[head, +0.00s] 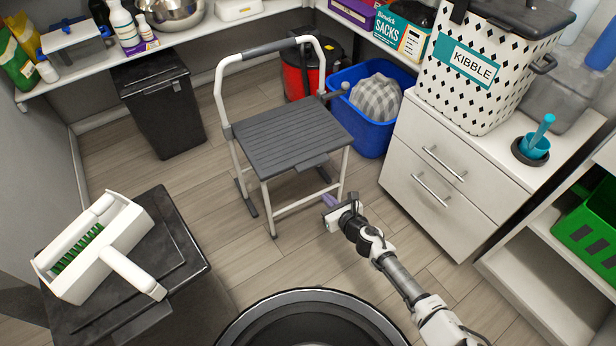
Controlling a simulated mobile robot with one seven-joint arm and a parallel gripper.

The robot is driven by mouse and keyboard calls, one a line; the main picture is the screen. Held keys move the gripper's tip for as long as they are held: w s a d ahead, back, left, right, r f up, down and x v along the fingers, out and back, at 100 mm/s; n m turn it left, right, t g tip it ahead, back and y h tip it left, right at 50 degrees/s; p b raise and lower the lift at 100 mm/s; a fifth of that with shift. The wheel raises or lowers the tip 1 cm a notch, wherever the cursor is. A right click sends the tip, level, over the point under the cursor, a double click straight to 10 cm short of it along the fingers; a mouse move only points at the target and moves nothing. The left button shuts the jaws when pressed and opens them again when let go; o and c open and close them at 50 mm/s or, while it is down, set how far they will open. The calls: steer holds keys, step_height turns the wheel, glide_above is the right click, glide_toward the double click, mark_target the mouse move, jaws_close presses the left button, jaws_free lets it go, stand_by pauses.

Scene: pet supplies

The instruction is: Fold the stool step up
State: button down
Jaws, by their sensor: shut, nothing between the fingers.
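The folding step stool (292,137) stands open on the wood floor in the middle of the head view. It has a dark grey ribbed step lying flat, white tube legs and a tall white handle loop with a dark grip at the back. A small dark tab sticks out from the step's front edge. My gripper (330,201) is shut and empty, low beside the stool's front right leg. I cannot tell whether it touches the leg.
A white drawer cabinet (452,172) stands right of the stool, bearing a kibble bin (480,75). A blue tub (371,136) and a red bin (300,83) are behind the stool. A black bin (163,105) is at left. Floor is clear left of the stool.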

steer(key=b+x, duration=0.1)
steer(key=x, duration=0.9)
step_height(320, 180, up, 4)
steer(key=shift+s+p, duration=0.1)
steer(key=shift+p, duration=0.75)
steer(key=shift+r, duration=0.1)
